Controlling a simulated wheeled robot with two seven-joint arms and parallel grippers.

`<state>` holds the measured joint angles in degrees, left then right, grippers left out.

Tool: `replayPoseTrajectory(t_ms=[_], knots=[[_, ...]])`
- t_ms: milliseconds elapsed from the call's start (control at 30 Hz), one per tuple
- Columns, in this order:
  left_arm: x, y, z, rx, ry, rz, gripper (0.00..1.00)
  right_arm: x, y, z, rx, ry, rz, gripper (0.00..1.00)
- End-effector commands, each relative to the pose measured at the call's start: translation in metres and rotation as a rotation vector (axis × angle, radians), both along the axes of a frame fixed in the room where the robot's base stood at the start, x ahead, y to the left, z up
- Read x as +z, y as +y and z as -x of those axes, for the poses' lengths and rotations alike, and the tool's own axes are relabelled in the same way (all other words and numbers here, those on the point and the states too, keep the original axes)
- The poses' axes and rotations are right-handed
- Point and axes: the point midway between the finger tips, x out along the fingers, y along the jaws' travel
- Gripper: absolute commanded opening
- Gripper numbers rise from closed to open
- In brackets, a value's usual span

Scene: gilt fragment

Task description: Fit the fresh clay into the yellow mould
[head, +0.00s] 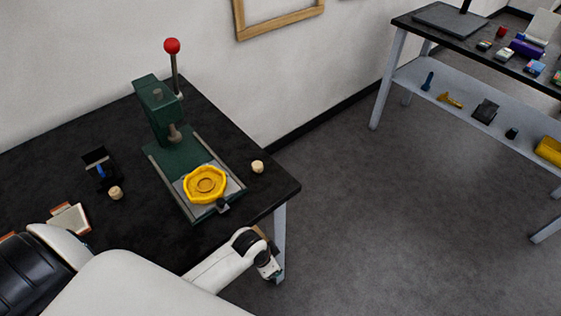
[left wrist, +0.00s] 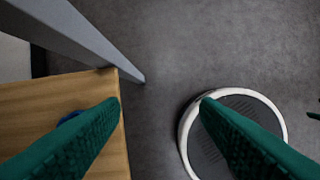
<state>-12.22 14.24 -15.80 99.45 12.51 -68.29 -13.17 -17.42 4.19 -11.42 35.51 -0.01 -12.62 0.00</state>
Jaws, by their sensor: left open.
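The yellow mould (head: 205,184), a round scalloped dish, lies on the plate of a green press (head: 157,108) on the black table. Two small beige lumps that look like clay are on the table: one lump (head: 257,166) right of the press, the other lump (head: 116,193) left of it. I cannot tell which is the fresh clay. My left arm reaches past the table's front edge, its hand low by the right corner. My left gripper (left wrist: 160,106) has its green fingers apart, with nothing between them but floor. My right gripper is not in view.
The press has a lever with a red knob (head: 172,46). A dark holder (head: 100,167) with a blue item and a framed tray (head: 69,219) are at left. A wooden surface (left wrist: 60,98) lies beside my left fingers. A shelving table (head: 466,98) stands across open floor.

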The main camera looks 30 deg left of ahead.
Motion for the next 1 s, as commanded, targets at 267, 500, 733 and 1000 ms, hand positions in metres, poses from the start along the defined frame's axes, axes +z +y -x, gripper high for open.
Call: replayPoseTrajectory(t_ms=[267, 500, 733, 1000], knots=[[0.057, -0.011, -0.017, -0.129, -0.025, 0.001, 0.57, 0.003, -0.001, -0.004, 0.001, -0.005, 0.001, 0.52], [0.115, -0.023, -0.025, -0.300, -0.048, -0.011, 0.57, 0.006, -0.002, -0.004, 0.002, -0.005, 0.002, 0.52], [0.170, -0.030, -0.023, -0.513, -0.062, -0.050, 0.57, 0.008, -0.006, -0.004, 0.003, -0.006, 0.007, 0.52], [0.179, -0.015, -0.058, -0.737, -0.034, -0.116, 0.57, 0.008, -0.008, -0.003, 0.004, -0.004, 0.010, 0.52]])
